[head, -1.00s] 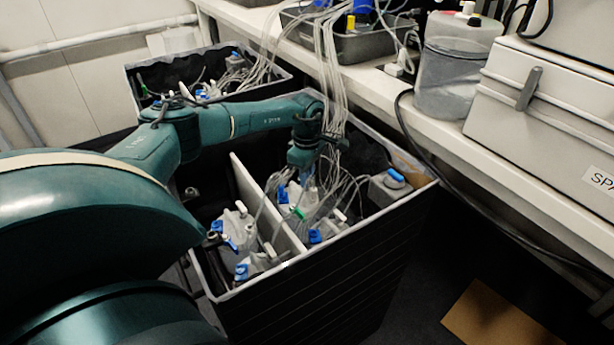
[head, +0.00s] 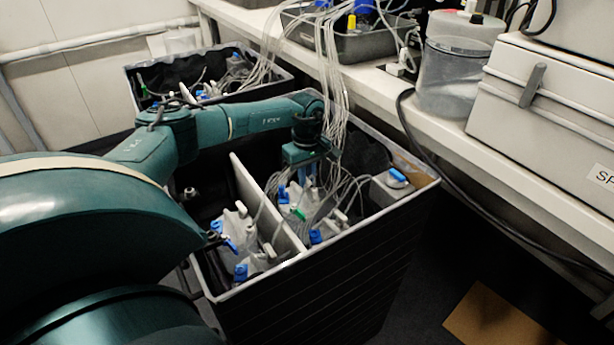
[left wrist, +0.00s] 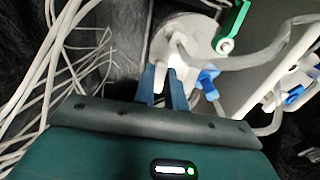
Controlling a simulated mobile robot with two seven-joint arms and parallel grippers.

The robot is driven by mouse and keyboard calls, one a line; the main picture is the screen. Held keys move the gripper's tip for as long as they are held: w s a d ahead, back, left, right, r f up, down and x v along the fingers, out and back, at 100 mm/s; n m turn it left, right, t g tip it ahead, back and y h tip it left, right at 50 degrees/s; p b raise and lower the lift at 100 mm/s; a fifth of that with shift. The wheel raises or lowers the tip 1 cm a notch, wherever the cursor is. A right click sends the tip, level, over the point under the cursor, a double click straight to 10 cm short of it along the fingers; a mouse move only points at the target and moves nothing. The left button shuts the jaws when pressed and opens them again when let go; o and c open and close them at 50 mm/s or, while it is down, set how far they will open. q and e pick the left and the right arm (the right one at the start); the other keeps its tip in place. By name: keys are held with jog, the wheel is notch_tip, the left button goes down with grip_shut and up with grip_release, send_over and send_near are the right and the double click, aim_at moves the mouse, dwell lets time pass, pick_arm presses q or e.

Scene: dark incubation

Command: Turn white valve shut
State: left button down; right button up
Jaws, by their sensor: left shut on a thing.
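My left gripper (head: 306,180) reaches down into the right compartment of the black bin (head: 330,262). In the left wrist view its two blue fingers (left wrist: 164,80) are shut on the white valve (left wrist: 166,86), one finger on each side of its handle. The valve sits at the edge of a whitish bottle cap (left wrist: 186,40). A green valve (left wrist: 234,24) and a blue valve (left wrist: 208,80) are on the same cap. In the head view the green valve (head: 298,214) shows below the gripper, while the gripped white valve is hard to make out. My right gripper is not in view.
Many pale tubes (head: 332,85) hang from the bench into the bin close beside my left wrist. A white divider (head: 262,200) splits the bin, with more capped bottles on both sides. A second bin (head: 280,80) stands behind. A bench (head: 440,140) runs along the right.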

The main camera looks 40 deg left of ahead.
pick_arm(q)
jog(key=c, duration=1.5)
grip_release()
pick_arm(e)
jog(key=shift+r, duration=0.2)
pick_arm(q)
jog(key=shift+o, duration=0.2)
notch_tip(320, 180, up, 13)
jog(key=p, duration=0.1)
jog(key=shift+p, duration=0.35)
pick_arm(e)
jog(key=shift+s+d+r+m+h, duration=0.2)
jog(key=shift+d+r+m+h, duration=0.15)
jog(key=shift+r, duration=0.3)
pick_arm(q)
jog(key=shift+r, duration=0.1)
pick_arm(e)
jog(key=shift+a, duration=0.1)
